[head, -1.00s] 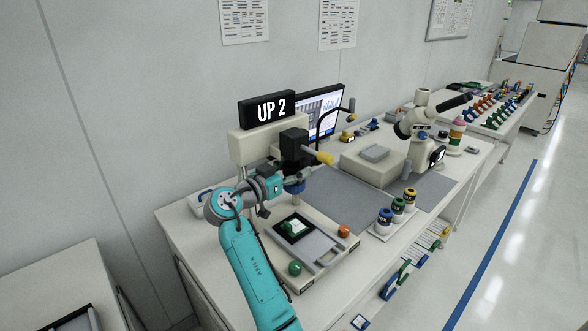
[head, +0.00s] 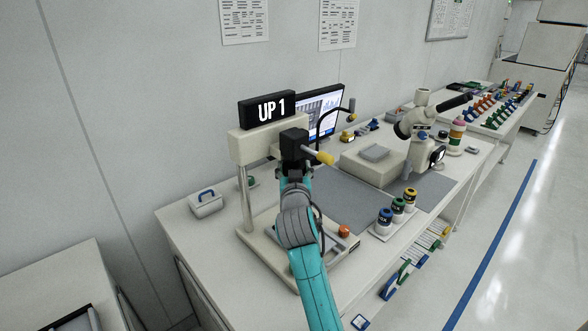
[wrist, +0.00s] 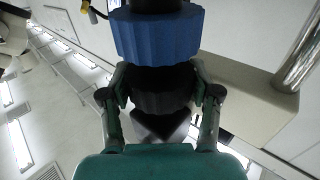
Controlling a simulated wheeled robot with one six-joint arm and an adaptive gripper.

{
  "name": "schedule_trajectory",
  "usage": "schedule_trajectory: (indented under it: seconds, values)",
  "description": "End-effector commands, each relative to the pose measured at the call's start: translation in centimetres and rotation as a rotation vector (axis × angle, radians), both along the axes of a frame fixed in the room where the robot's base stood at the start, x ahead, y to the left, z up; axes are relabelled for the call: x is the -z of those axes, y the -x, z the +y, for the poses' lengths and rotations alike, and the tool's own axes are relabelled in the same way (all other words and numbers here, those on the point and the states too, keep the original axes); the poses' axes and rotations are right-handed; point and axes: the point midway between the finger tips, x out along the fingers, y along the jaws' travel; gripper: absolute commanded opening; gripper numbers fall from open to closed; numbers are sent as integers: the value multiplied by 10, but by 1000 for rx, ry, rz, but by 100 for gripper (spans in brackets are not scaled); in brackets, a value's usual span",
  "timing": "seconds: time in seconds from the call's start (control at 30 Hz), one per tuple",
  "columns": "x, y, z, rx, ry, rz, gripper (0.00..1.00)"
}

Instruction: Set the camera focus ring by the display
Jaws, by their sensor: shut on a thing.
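The black display (head: 267,109) on top of the bonder reads "UP 1". Below it, the dark camera body (head: 293,145) with a yellow-tipped lever sits on its column mount. In the wrist view a blue ribbed ring (wrist: 160,38) is at the top, and a dark ribbed ring (wrist: 160,88) sits below it in the picture. My gripper (wrist: 159,78) is shut on the dark ribbed ring, with a finger at each side. In the head view my arm hides the rings and the gripper's fingers.
My arm covers much of the bonder's base; an orange knob (head: 344,231) shows at its right. A microscope (head: 418,128) stands farther right. A white box with a blue handle (head: 206,206) is at left.

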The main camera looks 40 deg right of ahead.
Motion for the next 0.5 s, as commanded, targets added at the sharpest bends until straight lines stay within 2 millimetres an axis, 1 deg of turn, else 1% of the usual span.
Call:
schedule_trajectory:
  seconds: [0.03,0.5]
  values:
    - [-1,1,-3,-29,1,-2,27]
    - [-2,1,-3,-348,2,-3,27]
